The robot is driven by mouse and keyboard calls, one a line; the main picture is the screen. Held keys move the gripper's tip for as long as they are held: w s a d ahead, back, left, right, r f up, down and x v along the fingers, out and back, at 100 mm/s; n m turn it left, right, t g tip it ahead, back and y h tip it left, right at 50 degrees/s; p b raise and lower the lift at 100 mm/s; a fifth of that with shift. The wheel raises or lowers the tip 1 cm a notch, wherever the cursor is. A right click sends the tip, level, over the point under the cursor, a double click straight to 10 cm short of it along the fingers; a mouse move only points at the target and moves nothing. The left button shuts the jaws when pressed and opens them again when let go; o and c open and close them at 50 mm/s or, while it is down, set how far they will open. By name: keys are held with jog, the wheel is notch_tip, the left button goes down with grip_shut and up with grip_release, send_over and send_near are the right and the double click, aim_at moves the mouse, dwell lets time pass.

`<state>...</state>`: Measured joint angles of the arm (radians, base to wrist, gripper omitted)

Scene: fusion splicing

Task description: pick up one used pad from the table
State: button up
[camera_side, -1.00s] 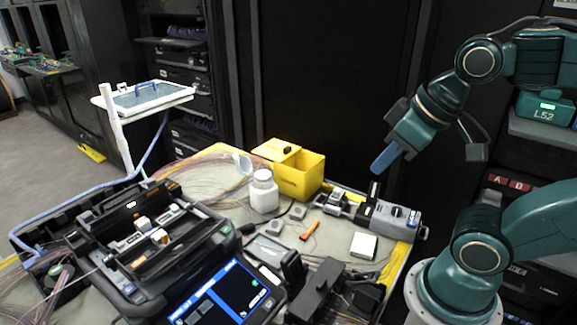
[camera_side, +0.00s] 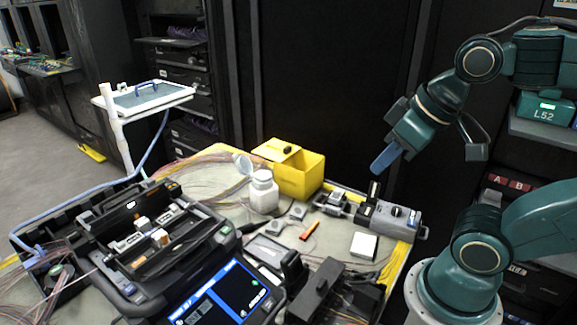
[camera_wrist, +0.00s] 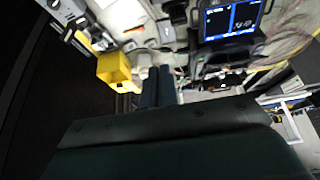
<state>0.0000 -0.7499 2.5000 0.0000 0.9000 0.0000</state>
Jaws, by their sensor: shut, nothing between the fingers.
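My gripper (camera_side: 384,161) hangs in the air above the right back part of the table, with its blue fingers pointing down and left. It is shut and empty, well above the table. The wrist view also shows its blue fingers (camera_wrist: 158,86) side by side. Two small grey pad-like pieces lie on the table left of the orange tool: one (camera_side: 297,212) towards the back and one (camera_side: 273,228) nearer the front. They are too small to tell whether they are used pads. A white square block (camera_side: 363,245), perhaps a stack of pads, lies near the right edge.
An open yellow box (camera_side: 300,176) and a white bottle (camera_side: 264,192) stand at the back. A grey device (camera_side: 394,220) is below my gripper. The splicer (camera_side: 160,250) fills the left front. An orange tool (camera_side: 310,230) lies mid-table. Black holders crowd the front.

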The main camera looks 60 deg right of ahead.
jog(key=o, duration=1.3)
jog(key=shift+c, duration=0.2)
jog(key=w+d+f+n+g, duration=0.1)
jog(key=w+f+n+g, duration=0.1)
jog(key=w+n, duration=0.45)
jog(key=w+d+f+n+g, duration=0.15)
jog(key=w+n, duration=0.25)
jog(key=w, duration=0.6)
jog(key=w+d+f+n+g, duration=0.2)
jog(key=w+f+n, duration=0.8)
jog(key=f, duration=0.6)
jog(key=shift+w+d, duration=0.65)
jog(key=shift+w, duration=0.25)
